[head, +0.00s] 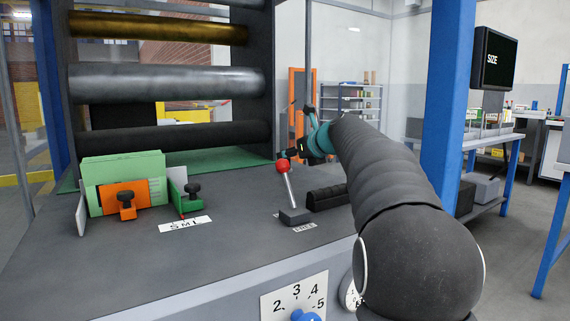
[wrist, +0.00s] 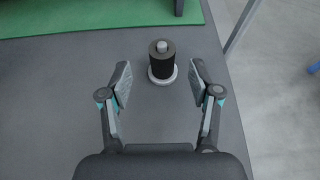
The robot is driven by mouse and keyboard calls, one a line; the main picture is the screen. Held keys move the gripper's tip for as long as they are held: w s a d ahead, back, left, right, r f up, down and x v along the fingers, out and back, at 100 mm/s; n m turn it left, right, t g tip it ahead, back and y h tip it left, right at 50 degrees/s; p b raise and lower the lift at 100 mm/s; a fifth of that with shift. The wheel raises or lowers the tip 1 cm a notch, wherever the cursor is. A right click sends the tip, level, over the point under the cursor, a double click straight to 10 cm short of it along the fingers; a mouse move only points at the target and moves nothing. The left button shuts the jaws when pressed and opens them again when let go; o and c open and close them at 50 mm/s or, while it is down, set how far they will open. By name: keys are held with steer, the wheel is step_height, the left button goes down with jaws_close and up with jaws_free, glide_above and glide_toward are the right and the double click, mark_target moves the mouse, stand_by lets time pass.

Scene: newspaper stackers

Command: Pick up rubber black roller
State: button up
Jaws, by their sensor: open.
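A short black roller (wrist: 162,62) with a grey shaft end stands upright on a pale round base in the wrist view. It is ahead of my gripper (wrist: 159,78), roughly centred between the two fingertips. My gripper is open and empty, with a finger on each side of the line to the roller. I see no contact between the fingers and the roller. In the head view my gripper (head: 294,153) is small and dark, beyond my arm. I cannot make out the standing roller there.
A lever with a red knob (head: 282,166) and a black ribbed block (head: 327,197) are on the grey tabletop (head: 235,230). Green and orange guides (head: 125,190) stand at left, below long machine rollers (head: 165,80). A blue post (head: 446,110) rises at right. The wrist view shows a green mat (wrist: 95,15).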

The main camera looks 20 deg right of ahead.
steer(key=shift+b+x, duration=0.35)
steer(key=shift+x, duration=2.3)
steer(key=shift+d+r, duration=0.1)
steer(key=shift+d, duration=0.05)
jaws_close()
